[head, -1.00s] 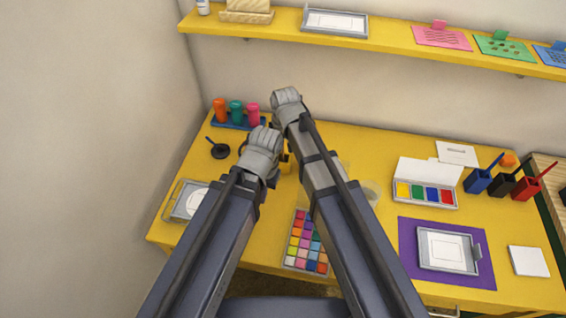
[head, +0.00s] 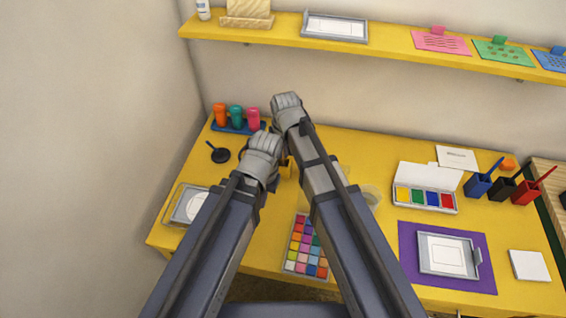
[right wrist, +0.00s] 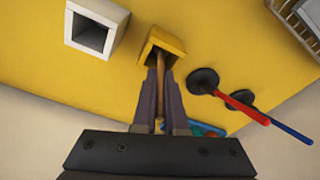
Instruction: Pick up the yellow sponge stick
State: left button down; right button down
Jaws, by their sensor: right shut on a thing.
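The yellow sponge stick shows as a thin brown handle (right wrist: 161,80) in the right wrist view. Its far end goes into the dark opening of a square yellow holder (right wrist: 169,42), so the sponge end is hidden. My right gripper (right wrist: 162,76) is shut on the handle, with one finger on each side, just outside the holder. In the head view my right gripper (head: 287,104) is over the back left of the table, its fingertips hidden by the arms. My left gripper (head: 263,150) is just in front and to the left; its fingers are not clear.
A white square holder (right wrist: 95,28) stands beside the yellow one. Red-handled (right wrist: 240,106) and blue-handled (right wrist: 283,122) tools with round black ends lie on the other side. A paint palette (head: 304,247) lies in front. A bottle rack (head: 238,127) stands at the back left.

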notch_tip(320, 180, up, 10)
jog(key=p, duration=1)
